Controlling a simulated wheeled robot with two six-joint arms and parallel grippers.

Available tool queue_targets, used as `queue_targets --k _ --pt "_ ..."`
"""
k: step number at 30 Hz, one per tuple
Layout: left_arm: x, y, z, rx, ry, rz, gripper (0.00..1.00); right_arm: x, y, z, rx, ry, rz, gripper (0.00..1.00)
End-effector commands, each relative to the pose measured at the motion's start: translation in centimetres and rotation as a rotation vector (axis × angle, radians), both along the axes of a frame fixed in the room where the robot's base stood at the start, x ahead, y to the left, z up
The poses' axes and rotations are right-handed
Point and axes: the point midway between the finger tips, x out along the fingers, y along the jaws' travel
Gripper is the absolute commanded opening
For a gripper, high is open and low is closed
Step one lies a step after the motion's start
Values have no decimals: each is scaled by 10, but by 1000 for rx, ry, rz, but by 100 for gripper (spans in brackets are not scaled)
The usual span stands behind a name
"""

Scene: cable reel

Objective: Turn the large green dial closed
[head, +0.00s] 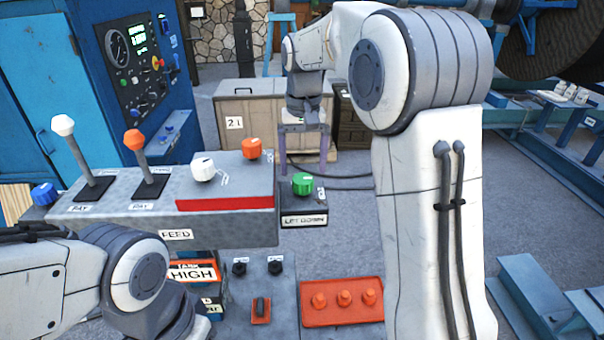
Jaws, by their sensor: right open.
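The green dial (303,183) sits on a small grey box at the right end of the console, above a label that seems to read "LET DOWN". My right gripper (303,164) points down just behind and above the dial in the picture. Its two purple-grey fingers are spread apart with nothing between them. I cannot tell whether a finger touches the dial. My left arm (145,278) shows at the lower left, but its gripper is out of view.
The console (160,222) carries two levers with white (63,125) and orange (134,139) knobs, a white dial (203,169), an orange dial (251,148) and a blue dial (44,194). A red panel (341,314) with orange knobs lies below. Dark cables run right from the dial's box.

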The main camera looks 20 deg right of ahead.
Motion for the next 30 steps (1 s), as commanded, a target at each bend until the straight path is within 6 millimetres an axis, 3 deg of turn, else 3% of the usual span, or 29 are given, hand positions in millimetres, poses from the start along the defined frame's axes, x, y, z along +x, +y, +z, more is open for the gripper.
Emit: queue_targets --k 6,17,20,24,30 --pt "0 0 4 0 0 0 50 0 2 -28 1 3 3 90" --pt "0 0 4 0 0 0 50 0 2 -35 0 -1 3 90" --pt "0 0 4 0 0 0 50 0 2 -34 0 -1 3 59" --pt "0 0 4 0 0 0 50 0 2 -34 0 -1 3 5" --pt "0 0 5 0 0 0 50 0 1 -34 0 -1 13 4"
